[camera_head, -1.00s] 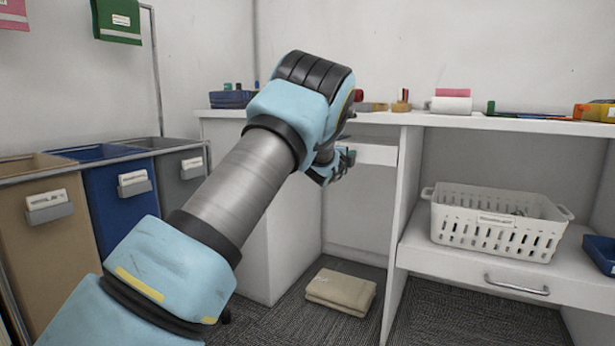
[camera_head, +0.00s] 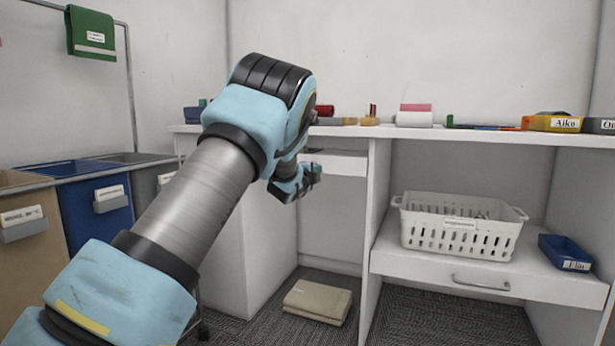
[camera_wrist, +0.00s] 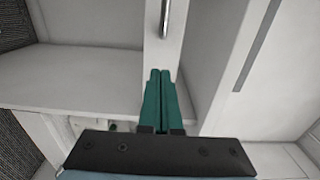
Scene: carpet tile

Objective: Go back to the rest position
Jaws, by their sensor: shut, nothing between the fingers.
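My gripper (camera_wrist: 161,98) shows in the wrist view with its two green fingers side by side and touching, shut and empty. Beyond the fingertips are white furniture panels and a metal bar handle (camera_wrist: 165,18). In the head view my arm reaches up from the lower left and bends down at the wrist, in front of the white desk (camera_head: 480,138). The gripper end is seen at the front of the desk, beside a white drawer front (camera_head: 338,166); its fingers are mostly hidden there.
A white basket (camera_head: 460,226) and a blue tray (camera_head: 566,253) stand on the lower shelf at right. Bins, including a blue one (camera_head: 97,212), stand at left. A folded beige cloth (camera_head: 317,301) lies on the carpet. Small items line the desktop.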

